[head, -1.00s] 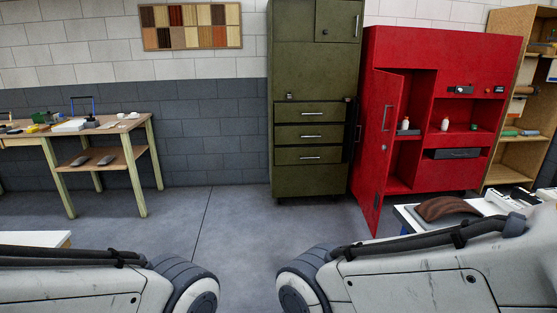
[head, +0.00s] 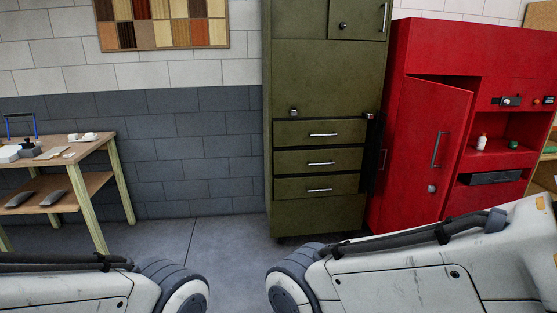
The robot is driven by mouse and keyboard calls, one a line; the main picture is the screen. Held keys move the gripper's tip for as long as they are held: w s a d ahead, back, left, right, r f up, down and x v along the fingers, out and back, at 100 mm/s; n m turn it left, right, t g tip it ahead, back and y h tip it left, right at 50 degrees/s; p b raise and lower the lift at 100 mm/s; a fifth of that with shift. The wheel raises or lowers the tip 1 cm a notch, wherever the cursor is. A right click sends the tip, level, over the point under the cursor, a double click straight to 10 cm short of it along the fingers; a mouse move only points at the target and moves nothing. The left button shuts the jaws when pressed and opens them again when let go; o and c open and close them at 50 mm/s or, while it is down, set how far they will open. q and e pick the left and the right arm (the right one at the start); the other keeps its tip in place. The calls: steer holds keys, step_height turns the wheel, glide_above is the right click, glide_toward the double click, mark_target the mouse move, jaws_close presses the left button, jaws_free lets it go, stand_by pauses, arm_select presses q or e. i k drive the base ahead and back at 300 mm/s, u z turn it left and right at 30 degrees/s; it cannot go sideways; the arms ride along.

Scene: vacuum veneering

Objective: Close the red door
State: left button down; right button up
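The red cabinet (head: 430,48) stands right of centre in the head view. Its red door (head: 428,140) covers most of the left compartment and stands slightly ajar. A dark gap shows along the door's top. The door has a vertical metal handle (head: 438,150) and a round lock (head: 432,188) below it. My two arms cross the bottom of the picture, and the right one hides the cabinet's lower part. Neither gripper shows, so I cannot tell what they touch.
A green cabinet (head: 322,75) with drawers stands left of the red one. A wooden workbench (head: 90,150) with small items is at the left. Open shelves in the red cabinet hold a white bottle (head: 482,143) and a dark drawer (head: 490,177). Floor (head: 225,235) shows clear between.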

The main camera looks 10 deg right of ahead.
mark_target(432, 118)
steer(key=i, duration=1.55)
steer(key=z, duration=1.65)
steer(key=i, duration=0.85)
steer(key=z, duration=0.7)
